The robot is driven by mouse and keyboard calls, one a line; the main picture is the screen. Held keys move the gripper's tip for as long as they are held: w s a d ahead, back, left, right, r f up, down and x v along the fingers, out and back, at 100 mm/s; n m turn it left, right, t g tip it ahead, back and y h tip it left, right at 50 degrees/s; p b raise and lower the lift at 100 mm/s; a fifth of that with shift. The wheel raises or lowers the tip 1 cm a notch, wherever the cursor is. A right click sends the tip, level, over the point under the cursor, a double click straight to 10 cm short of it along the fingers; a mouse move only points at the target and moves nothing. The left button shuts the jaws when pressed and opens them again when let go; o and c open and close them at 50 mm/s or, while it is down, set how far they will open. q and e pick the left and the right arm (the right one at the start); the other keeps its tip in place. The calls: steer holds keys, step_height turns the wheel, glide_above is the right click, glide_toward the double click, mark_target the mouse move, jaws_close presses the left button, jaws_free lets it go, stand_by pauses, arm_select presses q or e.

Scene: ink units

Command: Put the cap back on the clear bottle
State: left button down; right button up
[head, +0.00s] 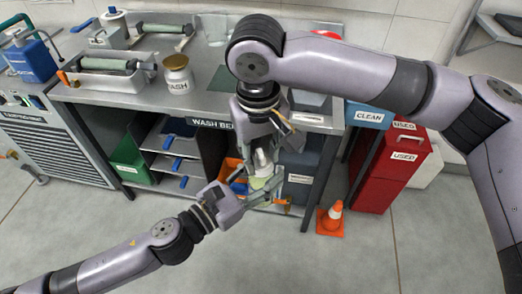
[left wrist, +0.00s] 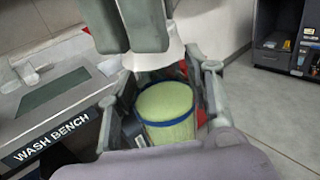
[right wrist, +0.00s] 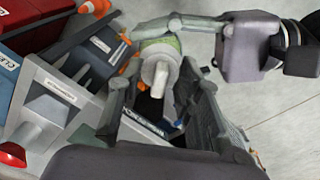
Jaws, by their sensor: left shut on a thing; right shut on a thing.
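The clear bottle (head: 261,183) holds pale green contents and is gripped by my left gripper (head: 252,190) below the bench edge. In the left wrist view the bottle (left wrist: 166,112) shows a round green face with a blue rim between the fingers. My right gripper (head: 265,150) comes down from above, shut on the white cap (head: 262,160). In the right wrist view the cap (right wrist: 160,68) has a pale nozzle and overlaps the green bottle (right wrist: 170,42). The left wrist view shows the cap (left wrist: 152,57) just above the bottle, apparently apart from it; contact is unclear.
The wash bench (head: 200,108) stands close behind the grippers, with shelves and an orange bin (head: 233,166) beneath. A white jar (head: 177,78) stands on top. Red used bins (head: 388,165) and an orange cone (head: 331,218) are to the right. The front floor is clear.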

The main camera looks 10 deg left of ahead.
steer(key=shift+f, duration=0.6)
steer(key=o, duration=0.8)
steer(key=shift+o, duration=0.2)
steer(key=shift+r, duration=0.1)
step_height(320, 180, up, 12)
steer(key=shift+s, duration=0.35)
steer(key=shift+a+f, duration=0.1)
steer(key=shift+f, duration=0.1)
